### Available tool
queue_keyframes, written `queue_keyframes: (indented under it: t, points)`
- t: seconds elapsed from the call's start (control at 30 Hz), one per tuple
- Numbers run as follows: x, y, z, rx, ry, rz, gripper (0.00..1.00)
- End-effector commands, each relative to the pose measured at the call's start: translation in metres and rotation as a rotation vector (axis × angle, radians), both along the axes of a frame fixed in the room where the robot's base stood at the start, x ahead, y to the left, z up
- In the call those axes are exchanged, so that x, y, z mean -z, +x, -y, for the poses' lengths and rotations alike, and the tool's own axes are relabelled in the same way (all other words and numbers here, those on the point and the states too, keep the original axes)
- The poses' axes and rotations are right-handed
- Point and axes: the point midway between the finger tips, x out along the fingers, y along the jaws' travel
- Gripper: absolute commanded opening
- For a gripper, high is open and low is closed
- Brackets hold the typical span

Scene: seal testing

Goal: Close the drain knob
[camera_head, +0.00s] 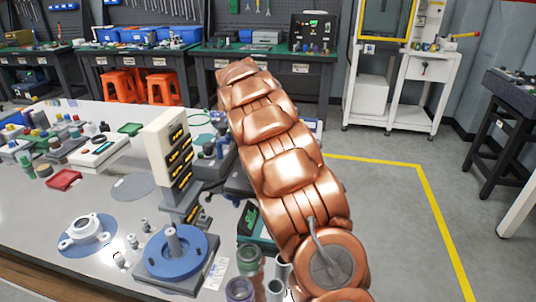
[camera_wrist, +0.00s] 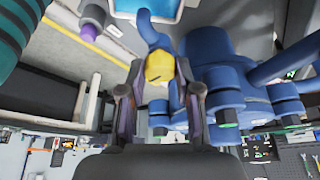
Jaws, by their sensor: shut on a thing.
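The drain knob (camera_wrist: 160,67) shows in the wrist view as a small yellow knob on a blue fitting. My gripper (camera_wrist: 158,78) has its two dark fingers on either side of the knob and is shut on it. A blue handle-like piece (camera_wrist: 149,32) rises just above the knob in the picture. A larger blue body with pipes (camera_wrist: 215,75) stands close to the right finger. In the head view my copper arm hides the gripper, and I cannot make out the knob there.
A teal striped cylinder (camera_wrist: 18,38) is at the wrist view's upper left. In the head view, the grey table holds a cream tower (camera_head: 163,140), a blue round fixture (camera_head: 175,253) and a white flanged part (camera_head: 88,229). Open floor (camera_head: 390,215) lies to the right.

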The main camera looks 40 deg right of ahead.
Motion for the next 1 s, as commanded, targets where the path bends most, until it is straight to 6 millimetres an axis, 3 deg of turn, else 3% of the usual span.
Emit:
queue_keyframes:
  t: [0.4, 0.97, 1.0]
  points:
    - [0.0013, 0.0005, -0.0001, 0.191, 0.002, -0.002, 0.0]
    - [0.0012, 0.0001, 0.0003, 0.219, 0.003, -0.003, 0.0]
    - [0.0013, 0.0, 0.0003, 0.219, 0.003, -0.003, 0.36]
